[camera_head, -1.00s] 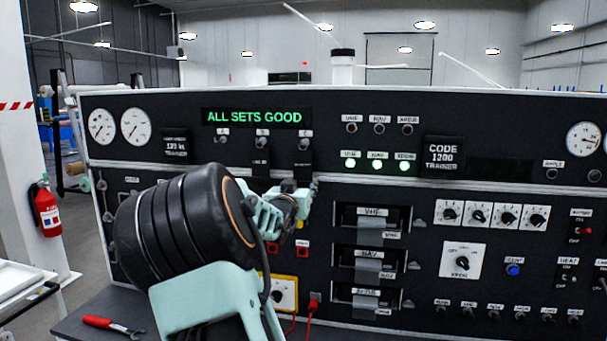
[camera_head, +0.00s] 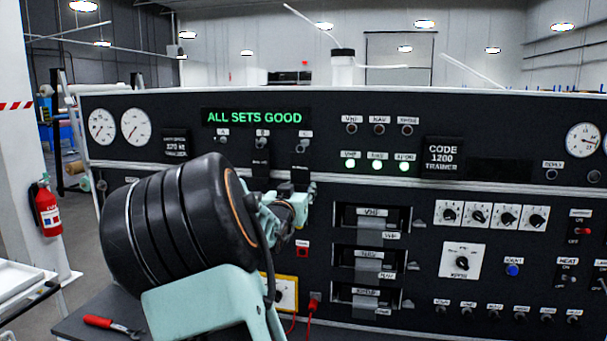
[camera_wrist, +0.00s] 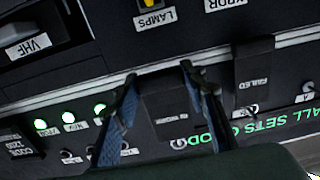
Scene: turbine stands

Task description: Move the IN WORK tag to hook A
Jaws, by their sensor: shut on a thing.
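Hooks A (camera_head: 223,138), B (camera_head: 262,142) and C (camera_head: 305,139) are in a row below the green display. No tag hangs at hook A. A dark tag (camera_head: 260,164) hangs at hook B; it reads FAILED in the wrist view (camera_wrist: 254,68). My gripper (camera_wrist: 160,78) is shut on another dark tag (camera_wrist: 166,100), one finger along each side. Its lettering is too small to read surely; I take it as the IN WORK tag. In the head view this tag (camera_head: 300,173) is just below hook C. I cannot tell whether it is still on the hook.
The panel face is close in front of my gripper. Three green lamps (camera_head: 377,166) and switches are to the right of hook C. Below them are radio slots (camera_head: 370,218) with protruding pulls. A red-handled wrench (camera_head: 105,323) lies at lower left.

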